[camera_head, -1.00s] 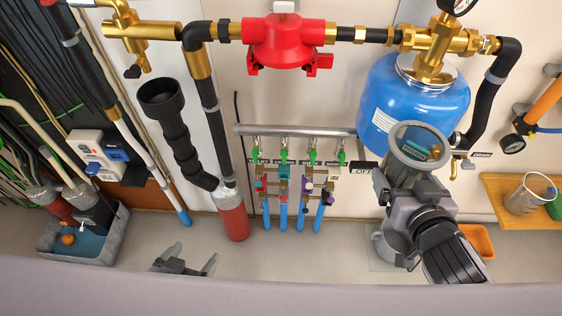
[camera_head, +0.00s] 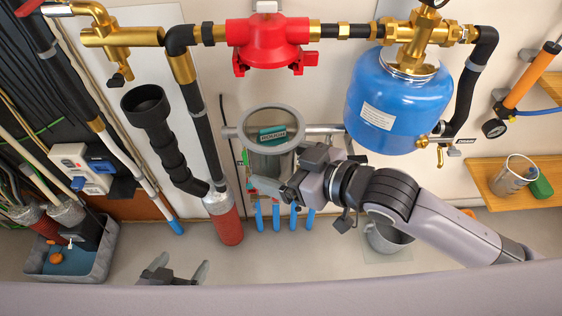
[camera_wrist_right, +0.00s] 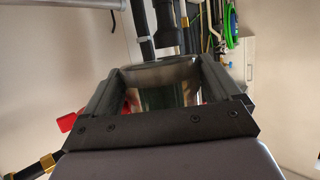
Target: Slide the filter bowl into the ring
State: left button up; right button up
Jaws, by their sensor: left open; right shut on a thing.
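The filter bowl (camera_head: 272,146) is a clear cup with a thick grey rim. My right gripper (camera_head: 272,182) is shut on it and holds it upright in front of the wall, below the red housing (camera_head: 268,42). A teal label shows through its mouth. In the right wrist view the bowl (camera_wrist_right: 163,72) sits between the two fingers of the gripper (camera_wrist_right: 157,84). I cannot make out a separate ring; the underside of the red housing is hidden from above. My left gripper (camera_head: 178,270) is open and empty at the bottom left of the head view, apart from everything.
A blue tank (camera_head: 398,100) hangs right of the bowl. A shelf (camera_head: 497,190) holds a clear beaker (camera_head: 512,175). A grey bin (camera_head: 75,270) is left.

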jog(key=shift+a+r, duration=0.1)
dwell(0.3)
jog(key=shift+r+p, duration=0.1)
jog(key=shift+p, duration=0.45)
jog(key=shift+w, duration=1.55)
jog(key=shift+w+b, duration=0.4)
jog(key=shift+w, duration=1.75)
jog(key=shift+p, duration=0.65)
jog(key=shift+w, duration=0.1)
jog(key=shift+w+b, duration=0.95)
jog(key=shift+w, duration=0.9)
